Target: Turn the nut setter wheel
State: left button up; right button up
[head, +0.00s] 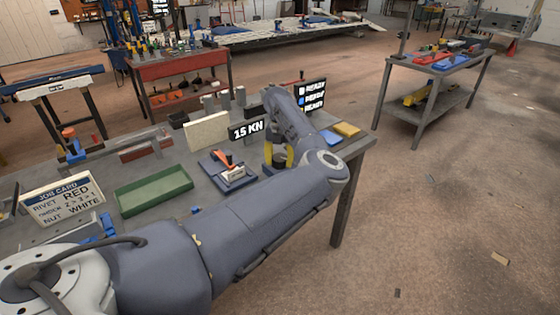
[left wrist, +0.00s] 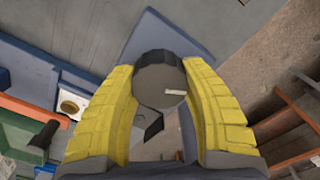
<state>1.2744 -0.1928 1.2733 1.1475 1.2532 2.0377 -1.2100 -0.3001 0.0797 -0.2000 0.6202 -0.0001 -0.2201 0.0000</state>
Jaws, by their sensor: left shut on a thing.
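The nut setter wheel (left wrist: 158,80) is a dark grey disc with a short white mark on its face, right of centre. It sits between the yellow fingers of my left gripper (left wrist: 160,88) in the left wrist view, one finger on each side. My left gripper (head: 279,157) is shut on it. In the head view the gripper is low at the bench's right end, and my forearm and fingers mostly hide the wheel. My right gripper is in neither view.
A "15 KN" sign (head: 246,130) and a "READY" panel (head: 311,95) stand close to my left wrist. A device with an orange lever (head: 228,162), a green tray (head: 153,190), a job card (head: 62,199) and a yellow block (head: 346,130) are on the bench.

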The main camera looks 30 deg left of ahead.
aim_at(279, 157)
pick_arm(q)
jog(key=m, duration=0.5)
jog(key=shift+s+f+m, duration=0.1)
jog(key=shift+f+m, duration=0.1)
jog(key=shift+m, duration=0.1)
jog(key=m, duration=0.4)
jog(key=shift+m, duration=0.7)
jog(key=shift+s+a, duration=0.1)
jog(key=o, duration=1.3)
jog(key=shift+r, duration=0.1)
jog(key=shift+c, duration=0.2)
jog(key=shift+r, duration=0.1)
notch_tip(279, 157, up, 12)
